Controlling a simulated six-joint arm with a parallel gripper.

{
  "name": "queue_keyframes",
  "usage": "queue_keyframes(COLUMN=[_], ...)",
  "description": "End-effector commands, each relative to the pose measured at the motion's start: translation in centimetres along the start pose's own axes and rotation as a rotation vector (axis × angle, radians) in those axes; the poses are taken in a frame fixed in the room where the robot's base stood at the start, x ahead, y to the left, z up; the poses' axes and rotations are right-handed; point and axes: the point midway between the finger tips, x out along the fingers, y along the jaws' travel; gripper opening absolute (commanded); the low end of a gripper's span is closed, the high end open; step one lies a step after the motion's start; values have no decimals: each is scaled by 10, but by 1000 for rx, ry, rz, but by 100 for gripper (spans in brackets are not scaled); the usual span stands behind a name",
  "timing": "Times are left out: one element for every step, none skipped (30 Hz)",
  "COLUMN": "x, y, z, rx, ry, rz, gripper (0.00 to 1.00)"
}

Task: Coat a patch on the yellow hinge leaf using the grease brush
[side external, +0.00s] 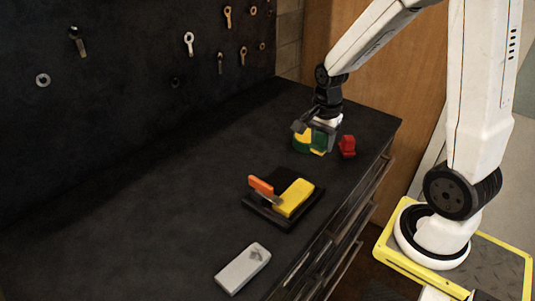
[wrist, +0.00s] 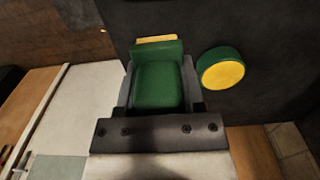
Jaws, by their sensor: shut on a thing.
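My gripper (side external: 317,130) is shut on a green block with a yellow strip at its far end, which I take to be the grease brush (wrist: 160,87). In the wrist view the block sits between the two grey fingers. In the side view my gripper is low over the far right part of the bench, partly hiding the brush. The yellow hinge leaf (side external: 295,197) lies on a dark base (side external: 268,213) in the middle of the bench, nearer the camera and apart from my gripper. An orange-handled piece (side external: 261,186) stands beside its left side.
A round green tin with a yellow top (wrist: 221,69) is right beside the brush. A red object (side external: 347,146) stands right of my gripper. A grey block (side external: 243,268) lies near the front. Tools hang on the dark back wall. The bench's left side is clear.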

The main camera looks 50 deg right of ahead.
Motion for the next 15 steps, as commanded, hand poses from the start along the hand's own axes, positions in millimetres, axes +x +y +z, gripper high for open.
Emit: queue_keyframes(x=[-2, -2, -4, -5, -5, -6, -7, -8, -9, -9, -10, -10, -11, -11, -12], y=[-2, -2, -3, -4, -4, -4, -3, -3, -3, -2, -2, -1, 0, 0, 1], z=[13, 19, 28, 35, 41, 50, 56, 62, 70, 75, 80, 86, 90, 94, 98], rx=[-8, -9, -9, -8, -8, -9, -8, -7, -7, -7, -6, -6, -5, -5, -4], ry=[0, 0, 0, 0, 0, 0, 0, 0, 0, 0, 0, 0, 0, 0, 0], rz=[0, 0, -1, -1, -1, -1, -1, -1, -2, -2, -1, -1, -1, -1, -1], gripper=[3, 3, 3, 3, 3, 3, 3, 3, 3, 3, 3, 3, 3, 3, 3])
